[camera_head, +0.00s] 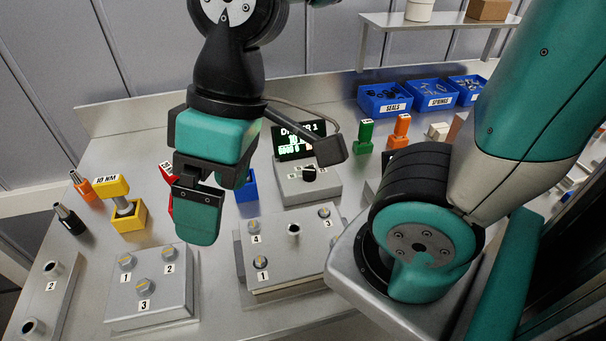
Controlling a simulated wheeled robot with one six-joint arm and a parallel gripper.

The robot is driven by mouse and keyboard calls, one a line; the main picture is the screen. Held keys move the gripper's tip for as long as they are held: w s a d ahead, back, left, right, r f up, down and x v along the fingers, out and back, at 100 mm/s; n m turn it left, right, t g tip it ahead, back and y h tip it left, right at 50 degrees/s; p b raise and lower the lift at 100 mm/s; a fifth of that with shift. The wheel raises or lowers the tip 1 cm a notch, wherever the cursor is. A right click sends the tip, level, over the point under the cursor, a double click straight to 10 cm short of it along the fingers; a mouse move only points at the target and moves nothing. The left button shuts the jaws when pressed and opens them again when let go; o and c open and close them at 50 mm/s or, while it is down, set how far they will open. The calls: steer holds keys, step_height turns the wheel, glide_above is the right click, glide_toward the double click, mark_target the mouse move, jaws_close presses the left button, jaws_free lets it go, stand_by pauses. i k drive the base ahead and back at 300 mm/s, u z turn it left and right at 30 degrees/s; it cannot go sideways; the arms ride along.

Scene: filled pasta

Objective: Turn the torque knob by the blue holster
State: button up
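The blue holster (246,187) stands near the middle of the bench, partly hidden by my gripper. Just right of it is a grey control box (302,190) with a black torque knob (309,174) on its sloped face. Small marks surround the knob, too small to read. A dark display (298,142) with green text stands behind the box, partly covered by my wrist parts; its top line reads as a driver 1 label. My gripper (205,208) points down, left of the holster and apart from the knob. Its front finger hides the other, so its opening is unclear.
A red holster (167,185) is partly behind my gripper. A yellow holster (128,216) stands left. Numbered fixture blocks (150,292) (290,258) with bolts lie in front. Green (365,137) and orange (400,132) holders and blue bins (385,99) stand right. My arm covers the right side.

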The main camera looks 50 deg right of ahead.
mark_target(309, 175)
steer(key=z, duration=1.5)
steer(key=k, duration=0.7)
steer(key=u, duration=0.9)
steer(key=i, duration=0.45)
